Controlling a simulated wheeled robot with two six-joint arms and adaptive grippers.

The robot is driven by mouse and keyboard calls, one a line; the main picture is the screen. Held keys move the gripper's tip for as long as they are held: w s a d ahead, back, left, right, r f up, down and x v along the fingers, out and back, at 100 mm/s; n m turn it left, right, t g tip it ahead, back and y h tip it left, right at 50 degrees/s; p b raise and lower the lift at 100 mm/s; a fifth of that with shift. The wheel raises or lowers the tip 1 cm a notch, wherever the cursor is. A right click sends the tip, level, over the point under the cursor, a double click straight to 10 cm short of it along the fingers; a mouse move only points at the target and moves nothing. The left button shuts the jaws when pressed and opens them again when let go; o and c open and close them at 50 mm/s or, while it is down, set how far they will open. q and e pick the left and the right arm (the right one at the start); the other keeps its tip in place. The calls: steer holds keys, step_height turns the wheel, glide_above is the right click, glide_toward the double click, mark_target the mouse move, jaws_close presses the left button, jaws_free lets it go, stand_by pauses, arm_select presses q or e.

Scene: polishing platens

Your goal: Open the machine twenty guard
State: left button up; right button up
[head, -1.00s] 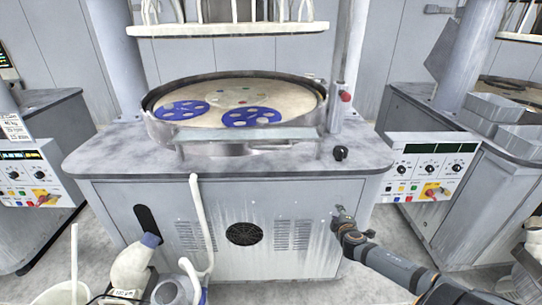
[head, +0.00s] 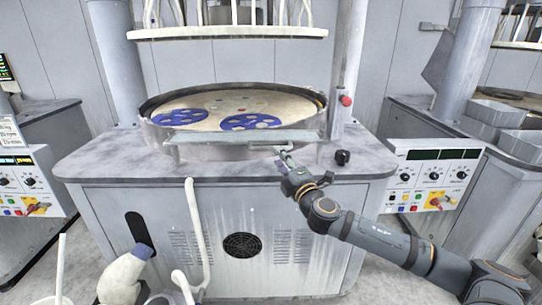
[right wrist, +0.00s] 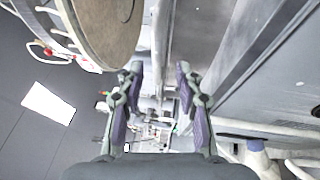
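The machine stands in the middle of the head view, with a round platen basin on its top. The guard (head: 240,137) is a pale, flat panel across the basin's front, low and roughly level. My right gripper (head: 284,153) is at the guard's right front edge in the head view. In the right wrist view my right gripper (right wrist: 158,75) has its two fingers apart, with a narrow grey strip between them. I cannot tell whether the fingers touch the guard. My left gripper is not in view.
The platen (head: 225,107) carries blue carrier discs (head: 250,121). A black knob (head: 342,157) is on the bench right of the guard. A post with a red button (head: 346,100) rises behind it. A white hose (head: 198,230) and bottle (head: 122,278) stand at front left.

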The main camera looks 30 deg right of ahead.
mark_target(271, 148)
steer(key=x, duration=0.1)
steer(key=p+x, duration=0.1)
steer(key=x, duration=0.1)
steer(key=p+x, duration=0.1)
steer(key=x, duration=0.1)
steer(key=shift+w+a+r, duration=0.1)
steer(key=shift+a+r, duration=0.1)
steer(key=shift+r, duration=0.15)
steer(key=shift+w+f, duration=0.1)
steer(key=shift+w, duration=0.55)
jaws_close()
